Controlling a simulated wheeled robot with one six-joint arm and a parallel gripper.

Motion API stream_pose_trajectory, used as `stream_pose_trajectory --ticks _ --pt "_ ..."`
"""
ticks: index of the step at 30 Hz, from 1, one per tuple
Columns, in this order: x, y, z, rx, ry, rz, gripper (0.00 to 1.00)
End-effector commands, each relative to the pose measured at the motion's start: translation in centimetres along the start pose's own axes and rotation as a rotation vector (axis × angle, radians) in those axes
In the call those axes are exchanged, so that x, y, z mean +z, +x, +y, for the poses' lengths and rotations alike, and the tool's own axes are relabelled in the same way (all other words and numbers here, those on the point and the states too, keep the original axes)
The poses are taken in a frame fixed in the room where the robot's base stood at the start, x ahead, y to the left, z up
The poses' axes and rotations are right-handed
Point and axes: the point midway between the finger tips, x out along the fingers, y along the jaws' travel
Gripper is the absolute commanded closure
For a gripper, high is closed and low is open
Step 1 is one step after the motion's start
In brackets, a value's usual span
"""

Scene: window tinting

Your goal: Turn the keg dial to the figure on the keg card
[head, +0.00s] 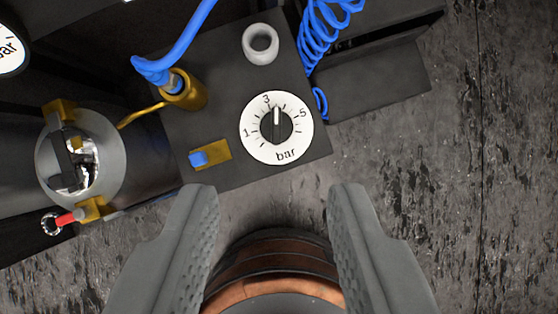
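The dial (259,146) has a round white face marked 1, 3, 5 and "bar", with a black knob (268,129) at its centre. It sits on a dark panel in the upper middle. The knob's white pointer points up, a little clockwise of the 3 and well short of the 5. My gripper (275,192) is open below the dial, with its two grey fingers wide apart and not touching the knob. I see no keg card in this view.
A silver, dome-ended cylinder (108,150) with brass fittings stands left. A blue hose (186,45), a blue coil (318,30), a grey ring (261,44) and a blue-tipped lever (199,158) surround the dial. A copper-banded round thing (270,262) shows between the fingers. Bare worn floor lies right.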

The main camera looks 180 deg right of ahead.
Motion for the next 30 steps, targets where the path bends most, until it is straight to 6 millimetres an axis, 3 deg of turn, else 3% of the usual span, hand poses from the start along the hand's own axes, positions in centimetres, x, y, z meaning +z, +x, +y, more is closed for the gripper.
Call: stream_pose_trajectory --ticks 6,12,23,30 --pt "-0.6 5.9 0.0 0.006 0.006 -0.237 0.65" --pt "-0.6 9.8 0.0 0.011 0.01 -0.409 0.65" --pt "-0.1 12.5 0.0 0.015 0.012 -0.512 0.65" --pt "1.6 15.5 0.0 0.015 0.012 -0.512 0.65"
